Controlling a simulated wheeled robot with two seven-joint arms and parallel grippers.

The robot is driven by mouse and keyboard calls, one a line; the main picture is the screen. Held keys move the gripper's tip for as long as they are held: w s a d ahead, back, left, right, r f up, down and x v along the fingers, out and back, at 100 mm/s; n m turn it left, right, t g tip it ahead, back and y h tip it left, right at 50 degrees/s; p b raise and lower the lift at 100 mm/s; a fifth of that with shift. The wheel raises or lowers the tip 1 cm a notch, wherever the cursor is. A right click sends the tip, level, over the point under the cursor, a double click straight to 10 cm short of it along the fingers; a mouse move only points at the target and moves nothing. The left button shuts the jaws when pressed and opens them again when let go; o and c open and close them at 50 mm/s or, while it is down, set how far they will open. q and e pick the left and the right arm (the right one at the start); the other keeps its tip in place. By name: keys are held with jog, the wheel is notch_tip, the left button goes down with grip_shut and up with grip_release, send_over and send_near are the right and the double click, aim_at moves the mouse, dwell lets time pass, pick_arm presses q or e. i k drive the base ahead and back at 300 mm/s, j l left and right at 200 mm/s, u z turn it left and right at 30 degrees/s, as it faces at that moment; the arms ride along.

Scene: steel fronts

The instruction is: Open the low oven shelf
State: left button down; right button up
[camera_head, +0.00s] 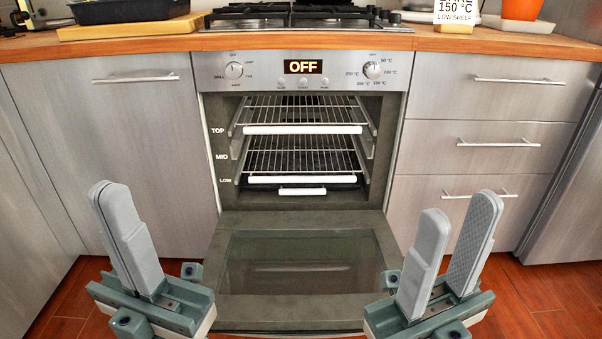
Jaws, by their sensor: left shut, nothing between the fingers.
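The oven (394,150) stands with its door (300,262) folded down in front of me. Inside, a wire rack with a white front bar (302,130) sits level with the TOP label. A lower wire rack with a white front bar (302,180) is level with the LOW label (253,180); both racks appear pushed in. A short white bar (302,191) shows just below it, on something dark. My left gripper (112,190) is shut and empty, left of the door. My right gripper (462,204) is open and empty, right of the door. Neither touches the oven.
The oven display (303,67) reads OFF. A card (455,12) on the wooden counter reads 150 °C LOW SHELF. Steel drawers with bar handles (498,143) flank the oven on the right, a cupboard (130,140) on the left. The space above the lowered door is clear.

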aim_at(352, 178)
jog(key=i+l, duration=0.2)
jog(key=l, duration=0.2)
jog(key=i+l, duration=0.25)
jog(key=l, duration=0.15)
jog(key=i+l+z, duration=0.1)
jog(key=l, duration=0.3)
jog(key=i+l, duration=0.35)
